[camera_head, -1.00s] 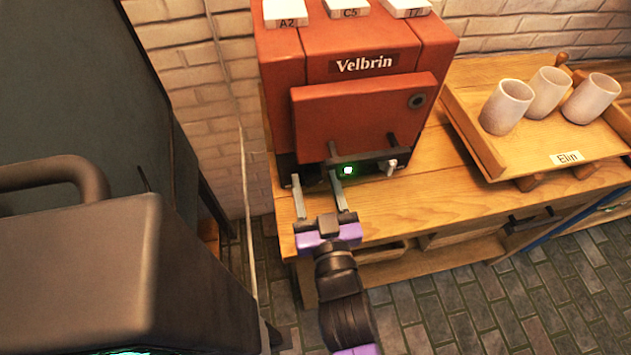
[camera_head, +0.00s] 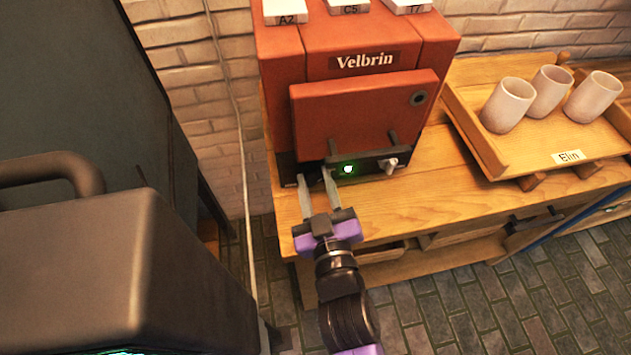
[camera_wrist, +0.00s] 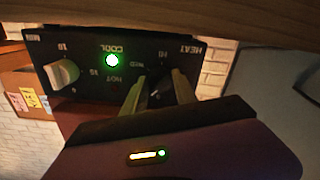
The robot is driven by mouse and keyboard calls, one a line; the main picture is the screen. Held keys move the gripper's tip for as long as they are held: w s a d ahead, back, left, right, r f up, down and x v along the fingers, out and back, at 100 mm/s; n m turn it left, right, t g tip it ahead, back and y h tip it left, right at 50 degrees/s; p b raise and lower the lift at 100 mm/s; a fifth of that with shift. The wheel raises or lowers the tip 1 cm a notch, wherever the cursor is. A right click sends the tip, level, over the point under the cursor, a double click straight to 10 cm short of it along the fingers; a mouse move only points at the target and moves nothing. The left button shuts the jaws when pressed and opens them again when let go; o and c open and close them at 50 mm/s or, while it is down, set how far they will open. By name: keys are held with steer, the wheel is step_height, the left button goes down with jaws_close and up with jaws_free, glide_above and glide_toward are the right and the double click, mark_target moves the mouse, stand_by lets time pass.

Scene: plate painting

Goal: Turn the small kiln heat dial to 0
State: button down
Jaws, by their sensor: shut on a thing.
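The small red kiln (camera_head: 364,115), marked "Velbrin", stands on a wooden bench with its door closed. Its dark control panel (camera_wrist: 60,45) shows upside down in the wrist view, with the word HEAT at the right. My gripper (camera_head: 315,178) is at the panel's left end in the head view, shut on the heat dial (camera_wrist: 159,92). In the wrist view the fingers lie on both sides of the dial and cover much of it. MED and HI marks show near it; I cannot read the dial's exact setting. A green light (camera_wrist: 112,60) glows beside COOL.
A second, pale knob (camera_wrist: 62,73) sits at the panel's other end. To the right, a wooden tray (camera_head: 487,152) labelled "Elin" holds three pale cups. Bare bench (camera_head: 420,200) lies in front of the kiln.

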steer(key=n, duration=0.4)
steer(key=shift+n, duration=0.3)
steer(key=shift+n+p, duration=0.3)
steer(key=shift+n, duration=1.6)
steer(key=c, duration=1)
jaws_free()
steer(key=shift+s, duration=0.1)
steer(key=b+v, duration=0.1)
steer(key=v, duration=0.5)
steer(key=shift+s+d, duration=0.1)
steer(key=shift+s, duration=0.05)
steer(key=shift+s+d+r, duration=0.1)
steer(key=shift+s+d, duration=0.1)
steer(key=shift+s, duration=0.45)
